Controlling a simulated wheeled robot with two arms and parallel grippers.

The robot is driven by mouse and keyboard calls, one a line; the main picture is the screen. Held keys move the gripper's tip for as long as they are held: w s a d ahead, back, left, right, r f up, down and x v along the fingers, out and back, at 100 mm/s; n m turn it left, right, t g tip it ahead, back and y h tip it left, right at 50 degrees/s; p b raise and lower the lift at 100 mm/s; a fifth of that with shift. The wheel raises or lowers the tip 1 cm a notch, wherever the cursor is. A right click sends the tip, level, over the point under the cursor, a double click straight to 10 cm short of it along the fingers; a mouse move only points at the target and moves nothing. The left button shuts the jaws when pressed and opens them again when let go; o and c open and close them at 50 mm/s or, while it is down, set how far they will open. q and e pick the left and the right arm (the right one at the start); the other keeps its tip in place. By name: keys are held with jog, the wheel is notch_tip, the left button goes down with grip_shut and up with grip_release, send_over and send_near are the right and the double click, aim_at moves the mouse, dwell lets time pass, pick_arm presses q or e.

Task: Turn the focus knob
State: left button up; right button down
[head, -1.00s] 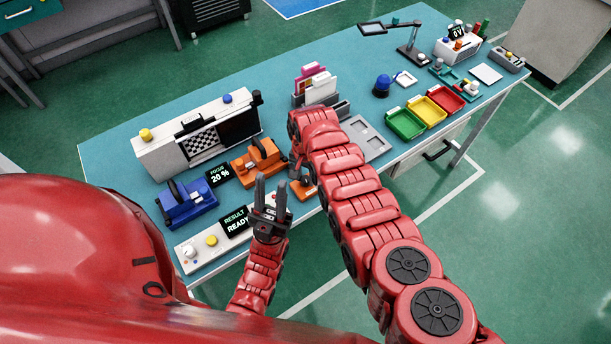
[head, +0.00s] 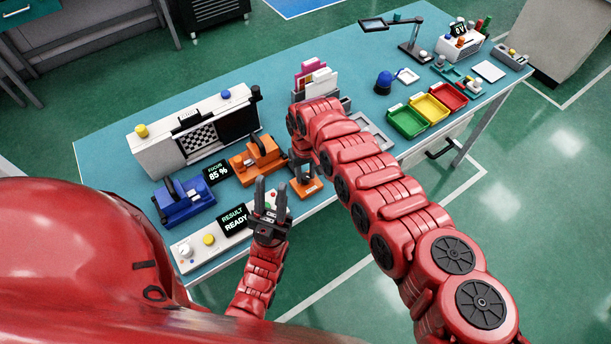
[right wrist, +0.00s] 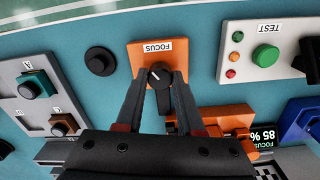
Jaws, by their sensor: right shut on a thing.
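The focus knob (right wrist: 160,72) is a round black knob with a white pointer line. It sits on an orange base labelled FOCUS (right wrist: 143,56), which also shows in the head view (head: 308,188). My right gripper (right wrist: 160,84) is shut on the knob, one finger on each side. In the head view my right arm hides most of the knob. The black focus display (head: 217,173) reads 85 %. My left gripper (head: 270,188) is open and empty, pointing up in front of the bench near the result display (head: 234,218), which reads READY.
An orange clamp-like unit (head: 255,160) and a blue one (head: 184,200) stand left of the knob. Behind them is a white box with a checkerboard (head: 160,148). A green TEST button (right wrist: 265,56) is near the knob. Coloured trays (head: 430,108) stand at the right.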

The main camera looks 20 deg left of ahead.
aim_at(305, 176)
jog(key=n+b, duration=0.2)
jog(key=n, duration=0.1)
jog(key=shift+d+f+n+b, duration=0.1)
jog(key=shift+f+n+b, duration=0.1)
jog(key=shift+n+b, duration=0.15)
jog(key=shift+r+n+b, duration=0.1)
jog(key=shift+n+b, duration=0.35)
jog(key=shift+n, duration=0.1)
jog(key=c, duration=0.5)
grip_release()
notch_tip(305, 176, up, 18)
jog(key=b, duration=0.3)
jog(key=shift+f+b, duration=0.2)
jog(key=shift+b, duration=0.2)
